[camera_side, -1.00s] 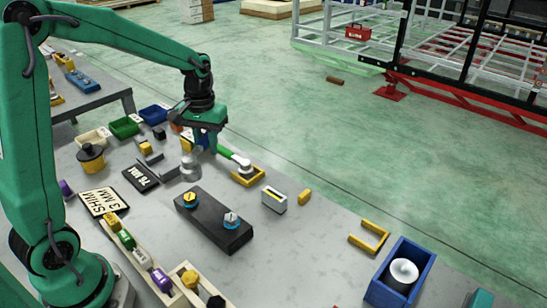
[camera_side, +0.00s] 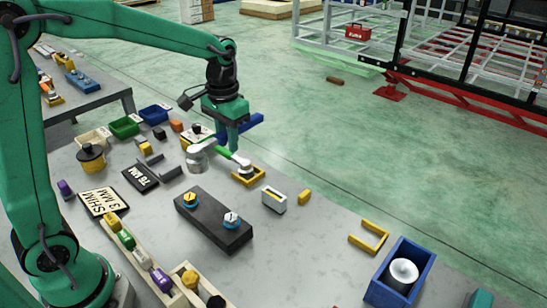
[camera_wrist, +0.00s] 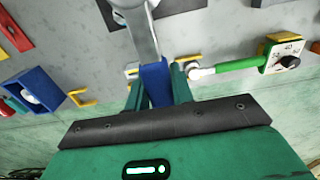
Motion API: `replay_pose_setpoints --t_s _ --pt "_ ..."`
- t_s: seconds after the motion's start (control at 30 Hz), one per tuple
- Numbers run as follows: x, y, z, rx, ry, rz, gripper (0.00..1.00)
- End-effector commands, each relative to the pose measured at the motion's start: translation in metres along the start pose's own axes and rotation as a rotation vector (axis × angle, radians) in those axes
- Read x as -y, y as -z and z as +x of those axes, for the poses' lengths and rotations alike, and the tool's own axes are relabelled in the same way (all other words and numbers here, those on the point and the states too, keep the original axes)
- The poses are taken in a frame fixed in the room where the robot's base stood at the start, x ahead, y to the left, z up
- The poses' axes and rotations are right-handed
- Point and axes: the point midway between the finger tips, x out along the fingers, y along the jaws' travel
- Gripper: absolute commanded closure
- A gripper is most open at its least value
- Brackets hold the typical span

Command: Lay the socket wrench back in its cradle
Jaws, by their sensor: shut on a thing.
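The socket wrench has a blue handle (camera_side: 252,122) and a silver shaft. My gripper (camera_side: 230,143) is shut on the handle, which also shows between the fingers in the wrist view (camera_wrist: 155,82). The silver shaft (camera_wrist: 143,35) runs away toward a round metal piece at the top edge, cut off there. In the side view a silver metal cylinder (camera_side: 197,160) sits at the shaft end; I cannot tell whether it touches the table. An empty yellow cradle (camera_side: 371,240) lies at the front right of the table, and its yellow bracket shows left in the wrist view (camera_wrist: 82,98).
A black block (camera_side: 213,220) with two fittings, a grey-white box (camera_side: 274,200) and a blue bin (camera_side: 400,275) stand nearby. Table before the empty cradle is clear.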

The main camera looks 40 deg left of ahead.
Motion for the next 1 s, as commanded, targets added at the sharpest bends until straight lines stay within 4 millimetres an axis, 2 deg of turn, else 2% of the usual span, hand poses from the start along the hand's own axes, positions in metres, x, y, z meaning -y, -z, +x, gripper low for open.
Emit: replay_pose_setpoints --t_s 0.67,1.0 --pt "-0.001 0.002 0.0 -0.002 0.0 -0.009 1.0" --pt "-0.016 0.021 0.003 -0.001 0.0 -0.141 1.0"
